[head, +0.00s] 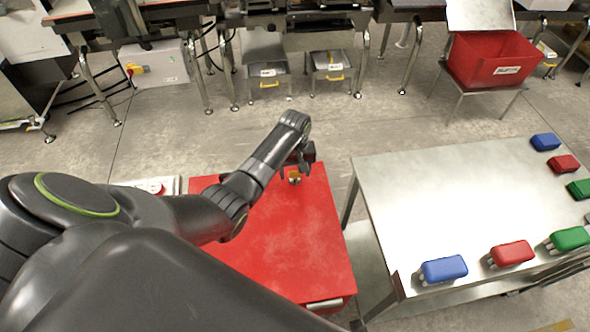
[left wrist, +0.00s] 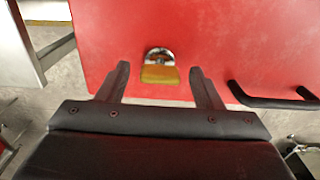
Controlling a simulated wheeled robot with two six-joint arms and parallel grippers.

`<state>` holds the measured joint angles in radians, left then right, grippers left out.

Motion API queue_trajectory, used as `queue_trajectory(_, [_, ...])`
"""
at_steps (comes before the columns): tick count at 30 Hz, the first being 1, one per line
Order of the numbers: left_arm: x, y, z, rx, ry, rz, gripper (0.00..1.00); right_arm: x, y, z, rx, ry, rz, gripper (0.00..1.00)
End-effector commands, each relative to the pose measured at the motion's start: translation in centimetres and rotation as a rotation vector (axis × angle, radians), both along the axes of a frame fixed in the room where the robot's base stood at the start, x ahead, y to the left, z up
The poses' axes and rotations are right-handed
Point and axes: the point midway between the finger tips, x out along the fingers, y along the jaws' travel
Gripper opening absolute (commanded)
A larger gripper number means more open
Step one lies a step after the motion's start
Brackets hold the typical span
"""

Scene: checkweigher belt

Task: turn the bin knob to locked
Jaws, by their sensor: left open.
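The bin knob (head: 294,177) is a small yellow piece on a silvery round base. It sits near the far edge of the red bin's top (head: 303,238). In the left wrist view the knob (left wrist: 160,74) lies between my open fingers, its yellow bar running across the picture. My left gripper (left wrist: 160,67) is open, with a clear gap on each side of the knob. In the head view my left gripper (head: 299,163) is above the knob and partly covers it. I see no lock marking. My right gripper is not in view.
A black bar handle (left wrist: 272,100) is on the red bin, close right of my fingers in the left wrist view. A metal table (head: 440,205) with several blue, red and green packs stands at right. A red crate (head: 492,58) stands at back right.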

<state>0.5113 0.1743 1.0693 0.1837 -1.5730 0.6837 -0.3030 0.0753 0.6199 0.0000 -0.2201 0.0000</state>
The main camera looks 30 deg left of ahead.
Motion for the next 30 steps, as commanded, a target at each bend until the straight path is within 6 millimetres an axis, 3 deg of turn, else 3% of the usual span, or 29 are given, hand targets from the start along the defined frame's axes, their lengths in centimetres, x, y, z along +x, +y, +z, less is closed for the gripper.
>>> queue_trajectory(7, [0.02,-0.01,-0.04,0.001,-0.001,0.0,0.6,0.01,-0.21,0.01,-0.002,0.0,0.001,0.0])
queue_trajectory(17, [0.02,0.01,-0.01,0.001,-0.001,0.0,0.17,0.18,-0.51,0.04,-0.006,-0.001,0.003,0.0])
queue_trajectory(30, [0.04,0.02,0.21,0.0,0.0,-0.093,0.15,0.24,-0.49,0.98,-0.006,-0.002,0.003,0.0])
